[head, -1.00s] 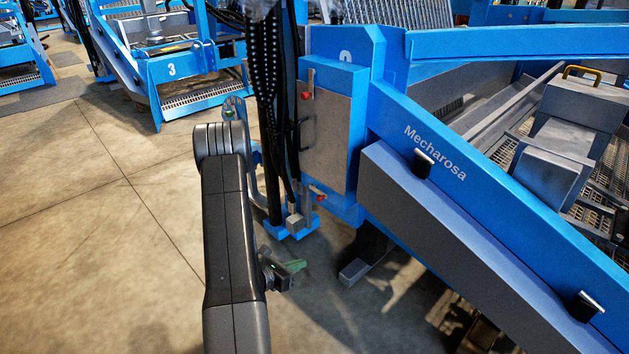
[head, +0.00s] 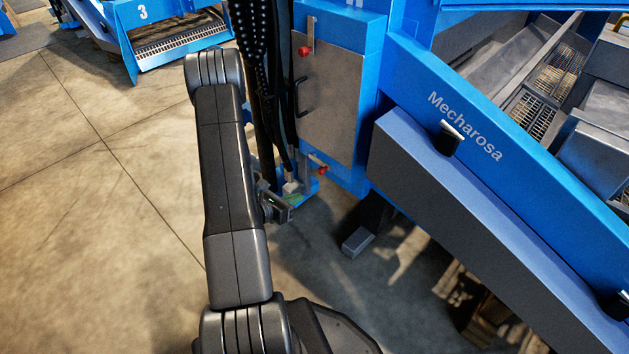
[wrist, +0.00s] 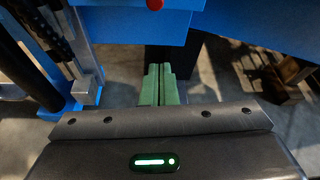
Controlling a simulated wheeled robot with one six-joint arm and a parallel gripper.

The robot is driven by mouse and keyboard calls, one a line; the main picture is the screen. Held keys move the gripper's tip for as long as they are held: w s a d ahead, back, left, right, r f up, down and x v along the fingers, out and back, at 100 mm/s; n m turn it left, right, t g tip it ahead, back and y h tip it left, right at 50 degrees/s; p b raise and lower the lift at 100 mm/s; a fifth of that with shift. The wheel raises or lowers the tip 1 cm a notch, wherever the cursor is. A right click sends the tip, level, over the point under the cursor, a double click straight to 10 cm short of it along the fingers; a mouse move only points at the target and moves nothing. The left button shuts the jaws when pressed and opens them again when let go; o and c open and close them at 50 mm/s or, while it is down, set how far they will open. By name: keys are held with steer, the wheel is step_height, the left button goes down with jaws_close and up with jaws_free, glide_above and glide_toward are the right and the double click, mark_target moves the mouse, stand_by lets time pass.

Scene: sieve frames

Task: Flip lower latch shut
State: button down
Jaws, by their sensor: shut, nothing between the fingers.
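The lower latch (head: 320,170) has a red knob and sits at the bottom of the grey cabinet door (head: 330,100). Its metal bar is small and hard to read in the head view. In the wrist view its red knob (wrist: 155,4) is cut by the top edge, above the fingers. My gripper (wrist: 160,78) has green fingers pressed together with nothing between them, pointing at the space below the blue cabinet. In the head view my gripper (head: 297,199) is low, below and left of the latch, apart from it.
The upper latch (head: 305,50) has a red knob and a metal bar. A black handle (head: 301,96) is on the door's left side. Black hoses (head: 270,80) hang left of the cabinet. A blue sloping beam (head: 480,130) is on the right. Open floor (head: 100,200) lies left.

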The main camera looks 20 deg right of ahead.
steer(key=b+x, duration=0.4)
steer(key=x, duration=0.7)
steer(key=shift+w+a+r, duration=0.1)
steer(key=shift+a+r, duration=0.1)
steer(key=shift+r, duration=0.55)
steer(key=shift+w+a+r, duration=0.1)
steer(key=shift+a+r, duration=0.1)
steer(key=shift+r, duration=0.5)
steer(key=shift+a+r, duration=0.15)
steer(key=shift+r, duration=0.6)
steer(key=shift+a, duration=0.1)
steer(key=shift+r+n+p, duration=0.2)
steer(key=shift+n+p, duration=0.2)
